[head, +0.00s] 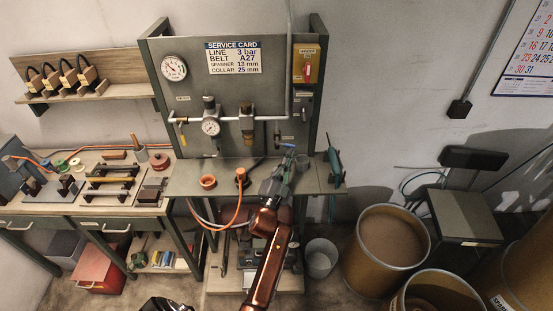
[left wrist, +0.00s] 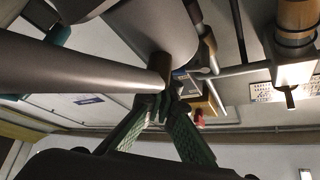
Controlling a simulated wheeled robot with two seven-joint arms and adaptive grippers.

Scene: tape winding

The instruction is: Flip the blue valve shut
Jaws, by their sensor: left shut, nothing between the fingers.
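The blue valve handle (head: 288,146) shows as a small blue piece at the right end of the pipe run on the green panel, just beyond my left gripper. My left gripper (head: 284,163) is at the end of the copper-coloured arm, in front of the panel's lower right part. Its fingers are shut with nothing between them. In the left wrist view the green-padded fingers (left wrist: 168,97) come together close under a grey pipe. Whether they touch the handle I cannot tell. The gripper and arm hide part of the valve area.
The panel carries a pressure gauge (head: 211,127), a brass-coloured filter (head: 247,124) and a yellow switch box (head: 306,64). An orange hose (head: 238,205) hangs at the shelf front. A workbench with tools (head: 100,210) stands left; drums (head: 387,250) stand right.

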